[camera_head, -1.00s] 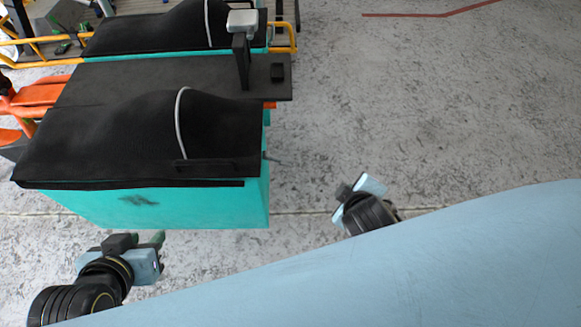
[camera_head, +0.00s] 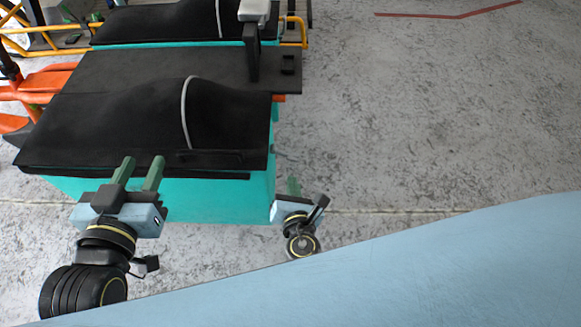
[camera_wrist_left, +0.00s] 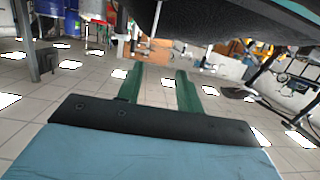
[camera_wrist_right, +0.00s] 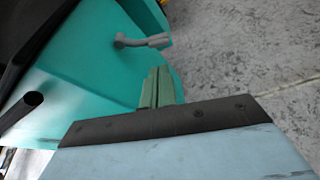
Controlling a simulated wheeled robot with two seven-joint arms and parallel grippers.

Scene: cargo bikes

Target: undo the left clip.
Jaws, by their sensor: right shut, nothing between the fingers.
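The teal cargo box (camera_head: 200,205) has a black cover (camera_head: 115,130) over its top. In the right wrist view, a grey hooked clip (camera_wrist_right: 143,41) stands out from the teal wall; I cannot tell for sure that it is the left clip. My right gripper (camera_head: 294,187) is at the box's near right corner, its green fingers shut and empty. In the right wrist view the fingertips (camera_wrist_right: 158,70) are just below the clip, apparently apart from it. My left gripper (camera_head: 139,170) is open and empty at the cover's near edge; its spread fingers show in the left wrist view (camera_wrist_left: 156,72).
A dark flat board (camera_head: 160,70) with an upright black post (camera_head: 252,62) lies behind the cover. A second black-covered teal box (camera_head: 165,22) stands farther back. Orange bike parts (camera_head: 45,82) are at the left.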

